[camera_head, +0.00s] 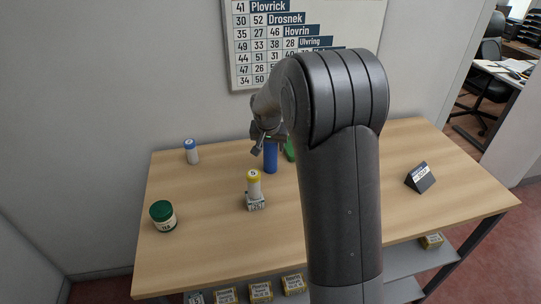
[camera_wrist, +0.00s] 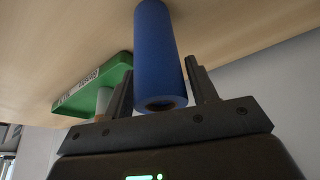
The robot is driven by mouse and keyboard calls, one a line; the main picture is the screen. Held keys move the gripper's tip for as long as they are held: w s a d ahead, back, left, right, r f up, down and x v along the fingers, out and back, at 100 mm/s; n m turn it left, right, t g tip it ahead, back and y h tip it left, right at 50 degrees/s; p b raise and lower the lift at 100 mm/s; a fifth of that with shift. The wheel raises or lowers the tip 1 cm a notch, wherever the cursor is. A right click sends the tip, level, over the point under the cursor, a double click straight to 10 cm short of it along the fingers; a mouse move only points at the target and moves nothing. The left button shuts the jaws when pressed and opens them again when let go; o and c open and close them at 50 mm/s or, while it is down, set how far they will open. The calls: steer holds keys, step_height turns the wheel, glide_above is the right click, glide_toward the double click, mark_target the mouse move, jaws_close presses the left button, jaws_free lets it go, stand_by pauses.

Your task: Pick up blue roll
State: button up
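The blue roll (camera_head: 270,160) stands upright toward the back middle of the wooden table. In the wrist view the blue roll (camera_wrist: 158,50) points its hollow end toward my gripper. My gripper (camera_head: 268,136) is at the roll's upper end in the head view, partly hidden by my arm. In the wrist view my gripper (camera_wrist: 160,85) is open, with one finger on each side of the roll's near end. A narrow gap shows beside the right finger; contact on the left is unclear.
A green item (camera_head: 290,150) stands close right of the roll, partly hidden. A yellow-topped white cylinder (camera_head: 254,184) is in front, a blue-capped bottle (camera_head: 192,151) and green-lidded jar (camera_head: 162,216) left, a dark sign (camera_head: 420,177) right. The table (camera_head: 205,235) is clear at front.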

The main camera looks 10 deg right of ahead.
steer(key=c, duration=0.8)
steer(key=shift+o, duration=0.2)
